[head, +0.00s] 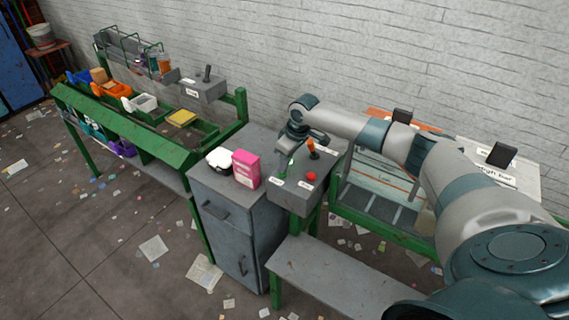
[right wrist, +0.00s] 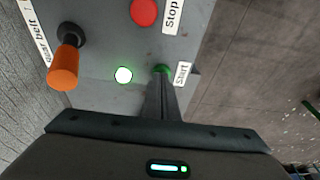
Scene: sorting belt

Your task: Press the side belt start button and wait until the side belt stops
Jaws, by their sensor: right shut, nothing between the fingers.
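The control box (head: 300,197) stands at the middle right, with an orange-handled lever (head: 312,146) and a red stop button (head: 311,176). My right gripper (head: 286,163) is over the box, shut and empty. In the right wrist view its fingers (right wrist: 163,88) reach down to the green start button (right wrist: 163,69), beside the "Start" label (right wrist: 183,73). The fingertips partly cover the button and look to be touching it; how far it is pressed I cannot tell. A round lamp (right wrist: 123,75) beside it is lit white-green. My left gripper is not in view.
A green-framed bench (head: 165,147) with several coloured bins runs to the left. A pink box (head: 246,168) and a white-and-black item (head: 220,159) sit on the grey cabinet (head: 222,205) near my gripper. A low grey bench (head: 335,278) is in front.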

